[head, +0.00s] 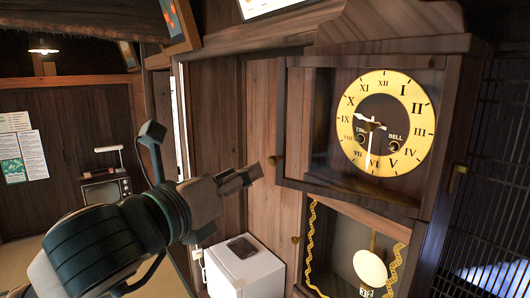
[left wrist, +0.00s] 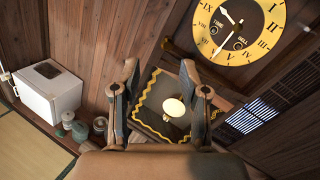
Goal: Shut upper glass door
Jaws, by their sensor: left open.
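A tall wooden wall clock shows a yellow dial (head: 386,123) with black Roman numerals. Its upper glass door (head: 365,193) is a dark wooden frame in front of the dial, with a small knob (head: 275,160) at its left edge. The frame seems to stand out a little from the case; I cannot tell how far it is open. My left gripper (head: 250,176) is just left of the knob, apart from it in the picture. In the left wrist view the left gripper (left wrist: 158,80) has its fingers spread, with nothing between them. My right gripper is not in view.
The clock's lower glass door, with a knob (head: 295,240), covers the pendulum (head: 370,268). A white cabinet (head: 245,270) stands below left of the clock. A dark lattice (head: 500,160) is at the right. Jars (left wrist: 78,130) stand near the cabinet.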

